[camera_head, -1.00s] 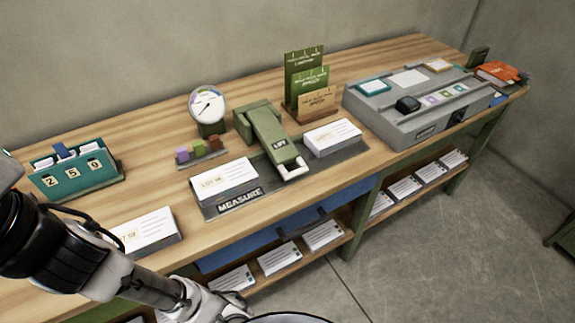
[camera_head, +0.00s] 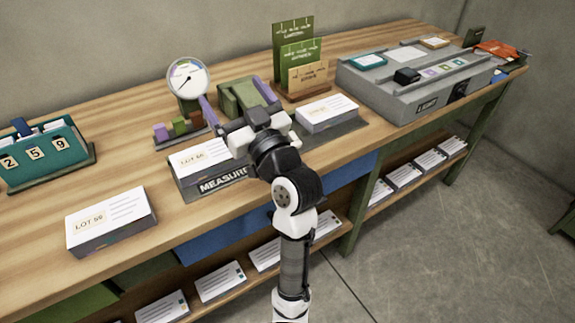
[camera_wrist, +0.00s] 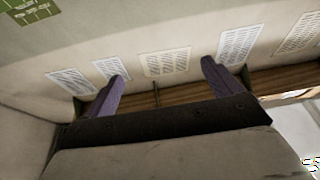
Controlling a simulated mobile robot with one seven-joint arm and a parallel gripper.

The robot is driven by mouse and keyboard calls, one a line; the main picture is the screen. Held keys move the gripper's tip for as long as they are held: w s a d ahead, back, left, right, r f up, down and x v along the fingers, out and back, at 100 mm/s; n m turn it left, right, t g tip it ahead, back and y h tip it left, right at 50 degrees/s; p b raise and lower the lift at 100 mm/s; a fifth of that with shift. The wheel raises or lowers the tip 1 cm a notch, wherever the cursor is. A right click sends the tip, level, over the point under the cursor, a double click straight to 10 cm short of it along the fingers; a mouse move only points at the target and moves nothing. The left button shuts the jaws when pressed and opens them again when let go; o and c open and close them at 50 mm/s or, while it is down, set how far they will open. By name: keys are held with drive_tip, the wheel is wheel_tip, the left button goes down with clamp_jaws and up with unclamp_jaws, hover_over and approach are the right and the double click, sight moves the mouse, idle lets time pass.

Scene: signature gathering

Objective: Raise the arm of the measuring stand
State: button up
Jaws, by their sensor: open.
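The green measuring stand (camera_head: 238,97) is on the bench, behind the plate marked MEASURE (camera_head: 226,183). Its lift arm and pale front handle are mostly hidden behind my wrist in the head view, so I cannot tell the arm's height. My gripper (camera_head: 231,88) is over the stand with its two purple fingers spread, one on each side of the green body. Whether they touch it is unclear. The wrist view shows the fingers (camera_wrist: 163,68) wide apart with nothing between them at close range.
A dial gauge (camera_head: 189,78) and small coloured blocks (camera_head: 180,127) are at left, and green card holders (camera_head: 300,65) behind right.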

drive_tip(key=s+d+f+m+g+h+b, duration=0.1)
drive_tip(key=s+d+f+h+b, duration=0.15)
drive_tip(key=d+f, duration=0.6)
drive_tip(key=s+d+f+g+h+b, duration=0.1)
drive_tip(key=s+d+f+g+b, duration=0.15)
drive_tip(key=d+f, duration=0.65)
drive_tip(key=shift+t+y, duration=0.25)
drive_tip(key=shift+t, duration=0.1)
drive_tip(key=p+x, duration=0.1)
drive_tip(key=x, duration=0.3)
drive_tip(key=p+x, duration=0.1)
drive_tip(key=x, duration=0.4)
drive_tip(key=f+p+x, duration=0.1)
drive_tip(key=x, duration=0.4)
drive_tip(key=shift+s+a, duration=0.1)
drive_tip(key=shift+a, duration=0.25)
drive_tip(key=shift+c, duration=0.4)
